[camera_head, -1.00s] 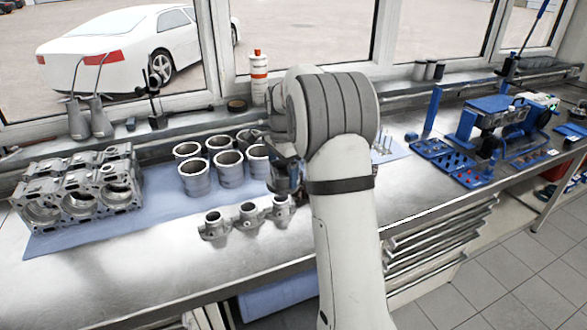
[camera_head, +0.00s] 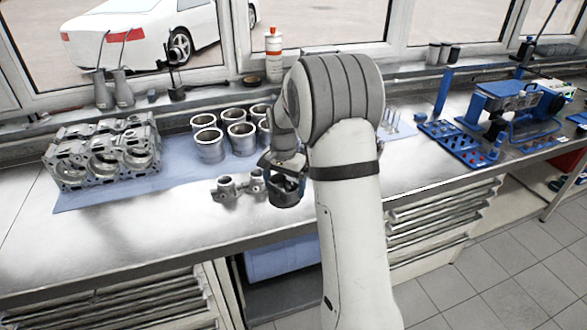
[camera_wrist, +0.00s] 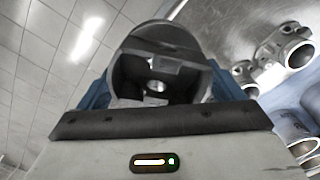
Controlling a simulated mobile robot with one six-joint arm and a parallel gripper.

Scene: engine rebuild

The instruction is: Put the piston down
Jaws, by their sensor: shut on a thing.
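My gripper (camera_head: 281,172) is in front of the bench, near the bench's front edge, with my arm covering part of the view. It is shut on a dark grey piston (camera_head: 286,195), which hangs below the fingers. In the wrist view the piston (camera_wrist: 160,68) fills the middle, its hollow side with inner ribs facing the camera. Blue finger parts show on both sides of it. The piston appears to be clear of the bench top; I cannot tell its exact height.
Metal castings (camera_head: 226,188) lie just left of the piston. Several cylinder liners (camera_head: 210,145) stand on a blue mat (camera_head: 85,198), with an engine block (camera_head: 105,160) at left. The bench front left (camera_head: 130,230) is clear. A blue fixture (camera_head: 500,110) stands at right.

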